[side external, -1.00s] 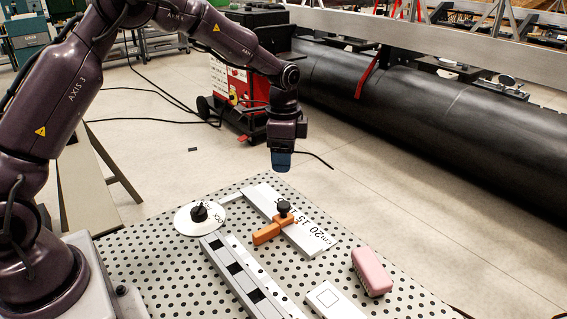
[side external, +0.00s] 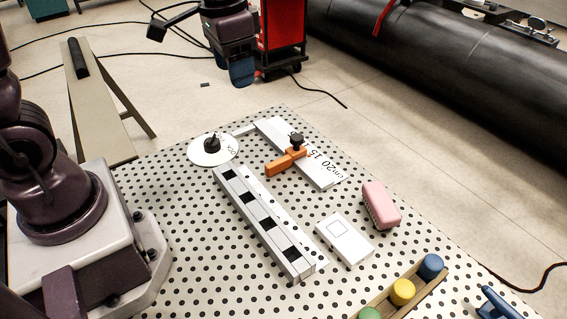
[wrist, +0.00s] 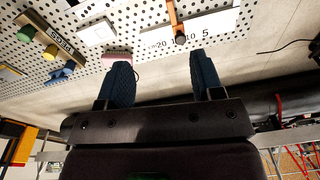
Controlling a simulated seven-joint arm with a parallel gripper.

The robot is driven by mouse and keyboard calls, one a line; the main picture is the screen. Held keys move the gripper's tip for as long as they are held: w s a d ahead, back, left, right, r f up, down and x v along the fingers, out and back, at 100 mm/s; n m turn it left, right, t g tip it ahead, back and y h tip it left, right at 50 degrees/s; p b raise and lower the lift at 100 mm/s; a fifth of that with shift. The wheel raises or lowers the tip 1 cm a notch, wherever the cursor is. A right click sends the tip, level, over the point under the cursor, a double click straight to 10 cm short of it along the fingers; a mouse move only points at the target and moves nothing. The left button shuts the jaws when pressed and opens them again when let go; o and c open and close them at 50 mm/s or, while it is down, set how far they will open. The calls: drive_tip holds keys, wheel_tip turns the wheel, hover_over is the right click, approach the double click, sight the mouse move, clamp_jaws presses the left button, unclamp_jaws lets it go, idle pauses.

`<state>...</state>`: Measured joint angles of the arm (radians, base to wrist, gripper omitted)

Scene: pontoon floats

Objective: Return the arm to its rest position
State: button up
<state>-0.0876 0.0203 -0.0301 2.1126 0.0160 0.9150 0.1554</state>
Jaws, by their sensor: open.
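My gripper (side external: 241,78) hangs above the far edge of the perforated table (side external: 190,255), pointing down, clear of everything. In the wrist view its two blue fingers (wrist: 163,76) stand wide apart with nothing between them. The pale floor shows between and beyond the fingers. Part of my arm above the gripper is cut off by the top of the side view.
The table holds a white disc (side external: 207,153) with black knob, a slotted rail (side external: 262,228), a numbered plate (side external: 322,172) with an orange slider (side external: 284,163), a white block (side external: 345,240), a pink block (side external: 381,206) and a rack with coloured pegs (side external: 403,291). A black float (side external: 430,95) lies behind.

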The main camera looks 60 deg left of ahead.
drive_tip(key=s+d+r+n+t, duration=0.1)
drive_tip(key=s+d+r+t, duration=0.1)
drive_tip(key=s+r+t, duration=0.2)
drive_tip(key=s+r, duration=0.3)
drive_tip(key=s, duration=0.5)
drive_tip(key=shift+t, duration=0.3)
idle(1.6)
